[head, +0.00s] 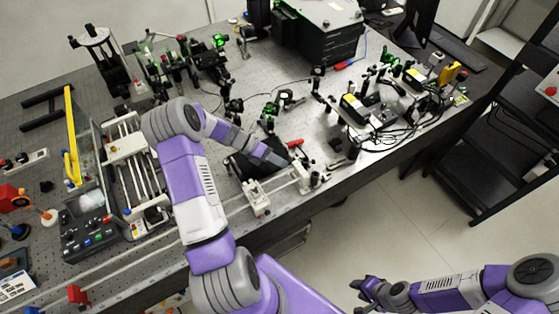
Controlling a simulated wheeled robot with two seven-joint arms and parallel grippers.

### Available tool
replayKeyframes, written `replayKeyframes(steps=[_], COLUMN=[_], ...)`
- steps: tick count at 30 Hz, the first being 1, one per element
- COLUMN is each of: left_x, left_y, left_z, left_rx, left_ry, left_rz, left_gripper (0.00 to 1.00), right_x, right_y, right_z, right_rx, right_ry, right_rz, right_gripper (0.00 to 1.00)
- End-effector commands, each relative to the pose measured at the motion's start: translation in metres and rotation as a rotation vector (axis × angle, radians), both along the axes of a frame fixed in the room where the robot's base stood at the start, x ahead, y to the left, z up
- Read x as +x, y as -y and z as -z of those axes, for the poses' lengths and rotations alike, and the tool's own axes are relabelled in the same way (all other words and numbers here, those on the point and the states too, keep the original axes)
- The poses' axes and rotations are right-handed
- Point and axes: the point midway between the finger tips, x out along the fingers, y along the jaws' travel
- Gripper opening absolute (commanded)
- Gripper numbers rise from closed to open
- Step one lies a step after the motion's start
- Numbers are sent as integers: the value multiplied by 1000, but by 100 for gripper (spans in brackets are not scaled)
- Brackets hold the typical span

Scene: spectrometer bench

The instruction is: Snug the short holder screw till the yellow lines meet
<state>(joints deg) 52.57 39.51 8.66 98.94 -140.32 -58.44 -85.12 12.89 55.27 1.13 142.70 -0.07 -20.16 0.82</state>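My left arm reaches over the bench, and my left gripper (282,162) points down and right beside a low white fixture (259,197) with rods near the bench's front edge. Whether its fingers are open or shut is too small to see. The short holder screw and the yellow lines cannot be made out at this size. Part of the area near the fixture is hidden by my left arm. My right gripper (364,292) is low at the bottom right, away from the bench over the floor, with dark fingers whose gap is unclear.
A red-handled item (294,143) lies just behind the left gripper. Optics posts and cables (372,108) crowd the right of the bench. A rack device with a yellow handle (71,140) stands at left. A black shelf (492,165) is at right, with clear floor between.

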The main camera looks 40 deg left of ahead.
Motion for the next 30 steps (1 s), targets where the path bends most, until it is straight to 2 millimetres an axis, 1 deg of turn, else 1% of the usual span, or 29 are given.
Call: replayKeyframes(steps=[10, 18, 30], left_x=[0, 0, 0], left_y=[0, -3, -6], left_z=[0, 0, 1], left_rx=[11, 107, 206], left_ry=[7, 67, 129], left_rz=[0, -1, -1], left_gripper=[0, 0, 0], right_x=[0, 0, 0], right_y=[0, 0, 0], right_z=[1, 10, 22], right_rx=[0, 0, 0], right_ry=[0, 0, 0], right_rz=[0, 0, 0], right_gripper=[36, 36, 36])
